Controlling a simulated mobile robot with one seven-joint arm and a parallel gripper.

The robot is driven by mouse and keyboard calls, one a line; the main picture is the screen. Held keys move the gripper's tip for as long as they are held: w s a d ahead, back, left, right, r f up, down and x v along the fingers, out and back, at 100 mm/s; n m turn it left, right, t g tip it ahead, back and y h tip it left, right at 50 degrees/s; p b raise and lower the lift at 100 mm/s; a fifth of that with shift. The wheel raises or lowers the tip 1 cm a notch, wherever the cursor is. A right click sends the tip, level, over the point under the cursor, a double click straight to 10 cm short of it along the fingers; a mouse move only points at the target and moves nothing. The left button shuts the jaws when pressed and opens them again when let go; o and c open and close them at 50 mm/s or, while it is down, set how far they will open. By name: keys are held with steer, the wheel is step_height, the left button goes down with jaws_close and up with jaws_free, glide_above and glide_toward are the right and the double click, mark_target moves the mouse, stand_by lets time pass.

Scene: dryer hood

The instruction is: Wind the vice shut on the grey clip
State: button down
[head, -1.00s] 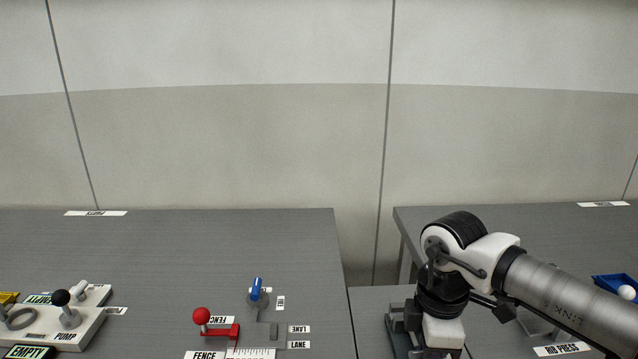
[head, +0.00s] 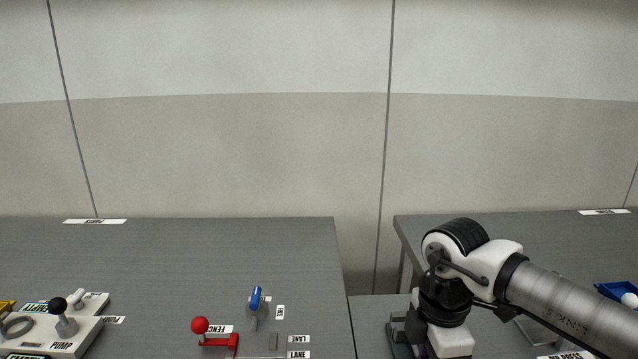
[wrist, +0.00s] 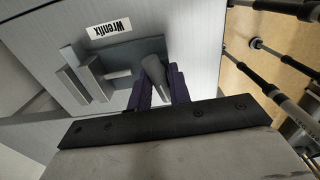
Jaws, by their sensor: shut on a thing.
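In the wrist view the vice (wrist: 93,78) shows as grey upright jaw plates on a dark base, with a short light bar running from them toward my gripper. My gripper (wrist: 160,90) has its dark purple fingers on either side of a grey rounded handle (wrist: 153,70) and is shut on it. The grey clip cannot be told apart from the grey jaw plates. In the head view my fingers are out of sight below the frame, and a dark grey part of the vice (head: 398,332) shows left of my wrist.
A "Wrenfix" label (wrist: 108,28) lies beside the vice. In the head view, a red-knobbed lever (head: 200,325), a blue-topped handle (head: 256,298) and a pump unit (head: 62,330) stand on the left table. A blue tray (head: 617,290) is at the right.

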steer(key=c, duration=1.2)
jaws_free()
steer(key=shift+f, duration=0.1)
steer(key=shift+r+p, duration=1.35)
steer(key=shift+r, duration=1.75)
